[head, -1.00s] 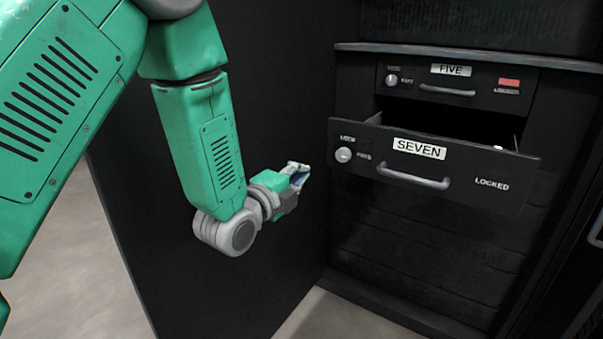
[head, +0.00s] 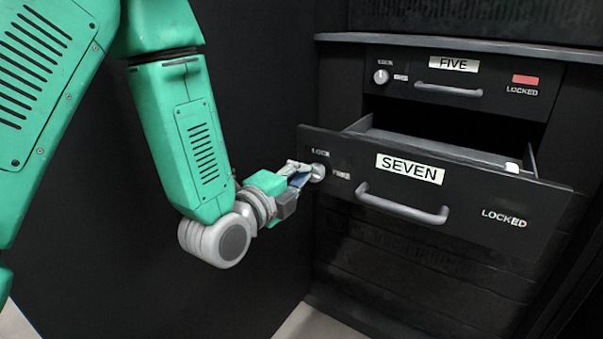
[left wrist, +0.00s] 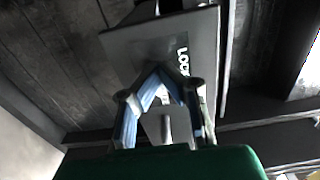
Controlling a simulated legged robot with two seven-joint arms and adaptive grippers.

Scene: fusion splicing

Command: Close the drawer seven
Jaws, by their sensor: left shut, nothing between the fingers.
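Drawer seven (head: 460,185) is pulled out of the dark cabinet. Its black front carries a "SEVEN" label, a grey bar handle (head: 402,205), a round silver knob (head: 318,172) at the left and the word "LOCKED" at the right. My left gripper (head: 303,168) is shut and empty at the left end of the drawer front, close to the knob; I cannot tell if it touches. In the left wrist view the shut fingers (left wrist: 160,75) lie in front of the drawer front (left wrist: 130,50) with its lettering. My right gripper is not in view.
Drawer five (head: 455,80) is shut above drawer seven, with a red mark at its right. A dark panel (head: 260,60) stands left of the drawers. The cabinet's side wall closes off the right. The space in front of the drawer's middle and right is clear.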

